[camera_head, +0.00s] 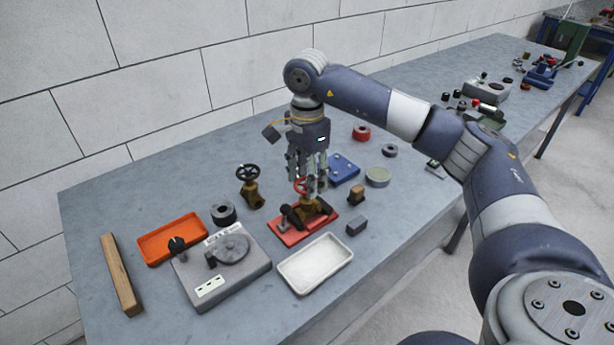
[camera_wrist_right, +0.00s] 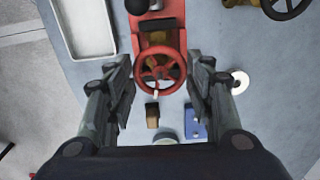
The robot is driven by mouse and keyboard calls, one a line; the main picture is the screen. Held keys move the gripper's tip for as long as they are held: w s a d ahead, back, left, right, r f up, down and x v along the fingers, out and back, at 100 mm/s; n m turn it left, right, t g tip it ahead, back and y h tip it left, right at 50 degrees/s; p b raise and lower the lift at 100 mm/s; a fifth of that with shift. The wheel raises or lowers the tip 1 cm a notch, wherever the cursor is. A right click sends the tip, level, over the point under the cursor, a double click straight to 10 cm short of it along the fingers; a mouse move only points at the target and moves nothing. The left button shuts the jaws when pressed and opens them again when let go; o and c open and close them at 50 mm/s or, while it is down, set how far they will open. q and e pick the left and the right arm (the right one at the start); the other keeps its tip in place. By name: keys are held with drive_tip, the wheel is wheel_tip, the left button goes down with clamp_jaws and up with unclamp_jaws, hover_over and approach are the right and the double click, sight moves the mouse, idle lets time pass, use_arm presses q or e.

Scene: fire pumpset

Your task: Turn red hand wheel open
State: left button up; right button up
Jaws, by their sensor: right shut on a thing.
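The red hand wheel (camera_wrist_right: 160,72) sits on a brass valve (camera_head: 313,207), which stands on a red base plate (camera_head: 287,235). In the wrist view the wheel is seen nearly face-on, with a pale mark at its lower rim. In the head view the wheel (camera_head: 300,187) is partly hidden by the fingers. My right gripper (camera_head: 308,188) points down over the wheel. My left gripper is not in view.
A brass valve with a black wheel (camera_head: 248,186) stands to the left. A white tray (camera_head: 314,262), an orange tray (camera_head: 171,238), a grey device (camera_head: 222,265), a blue block (camera_head: 343,168) and a small grey block (camera_head: 357,226) lie around. A wall runs behind the bench.

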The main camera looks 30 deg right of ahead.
idle(0.3)
drive_tip(key=o, duration=1.1)
drive_tip(key=shift+c, duration=0.2)
wheel_tip(320, 180, up, 12)
